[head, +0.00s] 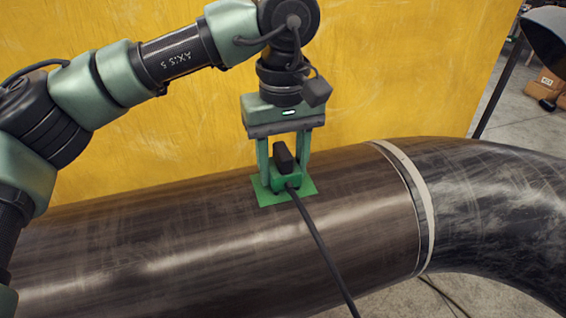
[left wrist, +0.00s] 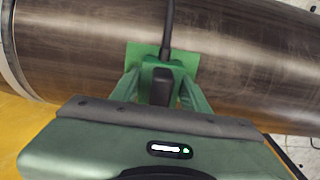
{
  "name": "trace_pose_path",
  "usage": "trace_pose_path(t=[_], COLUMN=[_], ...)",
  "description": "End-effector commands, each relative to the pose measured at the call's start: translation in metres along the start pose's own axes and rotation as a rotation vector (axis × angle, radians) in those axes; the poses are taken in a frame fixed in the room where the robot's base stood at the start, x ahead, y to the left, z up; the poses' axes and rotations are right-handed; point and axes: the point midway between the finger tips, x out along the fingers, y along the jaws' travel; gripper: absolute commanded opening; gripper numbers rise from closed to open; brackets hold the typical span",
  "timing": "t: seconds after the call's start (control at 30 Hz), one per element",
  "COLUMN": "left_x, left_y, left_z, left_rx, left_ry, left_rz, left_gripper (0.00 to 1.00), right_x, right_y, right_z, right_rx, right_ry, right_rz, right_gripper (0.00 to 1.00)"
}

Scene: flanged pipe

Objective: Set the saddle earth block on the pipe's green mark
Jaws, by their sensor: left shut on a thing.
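The saddle earth block (head: 286,178) is a small green block with a black handle-like top and a black cable running toward the front. My left gripper (head: 284,182) points down and is shut on it from both sides. The block is at the pipe's green mark (head: 269,197), a flat green patch on top of the dark steel pipe (head: 140,235). Whether its underside touches the mark cannot be told. The left wrist view shows the block (left wrist: 161,84) between the fingers, with the green mark (left wrist: 189,57) around it. My right gripper is not in view.
A pale weld band (head: 412,190) rings the pipe right of the mark, where an elbow (head: 500,205) begins. A yellow panel (head: 400,70) stands close behind. The cable (head: 322,245) hangs over the pipe's front. A lamp (head: 548,28) and cardboard boxes (head: 548,82) are at the far right.

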Motion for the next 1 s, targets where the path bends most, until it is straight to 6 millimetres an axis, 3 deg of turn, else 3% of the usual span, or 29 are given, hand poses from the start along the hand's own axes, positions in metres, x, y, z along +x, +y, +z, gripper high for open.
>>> trace_pose_path(t=[0.17, 0.2, 0.27, 0.67, 1.0], left_x=[0.002, 0.001, 0.001, -0.001, -0.056], left_y=[0.000, 0.000, 0.000, 0.000, 0.001], left_z=[0.000, 0.000, 0.000, -0.001, 0.000], left_rx=[0.000, 0.000, 0.000, -0.001, -0.002], left_ry=[0.001, 0.001, 0.001, 0.001, 0.002], left_rz=[0.002, 0.002, 0.002, 0.001, 0.003], left_gripper=[0.05, 0.54, 0.70, 0.71, 0.71], right_x=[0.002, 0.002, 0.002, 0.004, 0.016], right_y=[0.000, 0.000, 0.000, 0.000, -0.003], right_z=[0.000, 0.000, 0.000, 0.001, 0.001], right_rx=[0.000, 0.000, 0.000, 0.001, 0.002], right_ry=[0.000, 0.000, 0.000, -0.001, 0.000], right_rz=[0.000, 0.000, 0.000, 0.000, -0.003], right_gripper=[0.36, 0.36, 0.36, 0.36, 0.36])
